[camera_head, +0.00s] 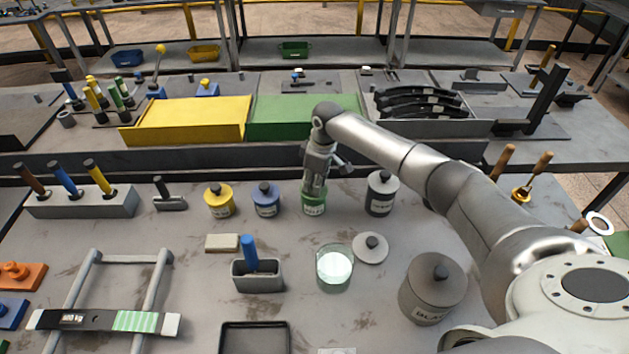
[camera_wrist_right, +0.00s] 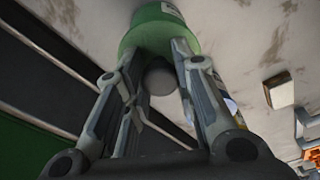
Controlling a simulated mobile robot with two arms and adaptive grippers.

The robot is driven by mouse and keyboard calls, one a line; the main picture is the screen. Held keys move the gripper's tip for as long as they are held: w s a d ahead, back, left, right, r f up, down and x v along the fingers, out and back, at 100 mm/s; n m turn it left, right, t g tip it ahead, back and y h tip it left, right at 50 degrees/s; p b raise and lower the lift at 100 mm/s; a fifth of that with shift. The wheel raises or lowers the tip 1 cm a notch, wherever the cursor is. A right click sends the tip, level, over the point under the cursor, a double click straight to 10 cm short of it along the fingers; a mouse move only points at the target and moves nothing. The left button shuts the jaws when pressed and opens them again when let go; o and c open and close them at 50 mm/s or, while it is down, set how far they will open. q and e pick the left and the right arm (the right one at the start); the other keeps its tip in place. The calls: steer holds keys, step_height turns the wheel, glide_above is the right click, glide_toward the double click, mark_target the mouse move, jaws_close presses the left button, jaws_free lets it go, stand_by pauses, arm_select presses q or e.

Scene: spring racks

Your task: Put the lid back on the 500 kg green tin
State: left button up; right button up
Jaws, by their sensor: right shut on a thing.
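The green tin (camera_head: 313,207) stands upright at the back middle of the near bench, with a pale label on its front. My right gripper (camera_head: 315,188) points down onto its top. In the right wrist view the fingers (camera_wrist_right: 157,62) are shut around a round grey knob (camera_wrist_right: 160,76), in front of the green top (camera_wrist_right: 150,33). The lid is mostly hidden by the gripper in the head view; I cannot tell whether it rests fully on the tin. My left gripper is not in view.
A blue tin (camera_head: 266,200) and a yellow tin (camera_head: 219,200) stand to the left, a dark tin (camera_head: 381,194) to the right. In front are a glass of pale green (camera_head: 334,268), a loose grey lid (camera_head: 370,248) and a large grey tin (camera_head: 432,288). A yellow bin (camera_head: 190,120) stands behind.

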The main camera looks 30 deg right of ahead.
steer(key=shift+p, duration=0.3)
stand_by(0.5)
steer(key=o, duration=1.1)
steer(key=o, duration=0.5)
steer(key=shift+r+p, duration=3.5)
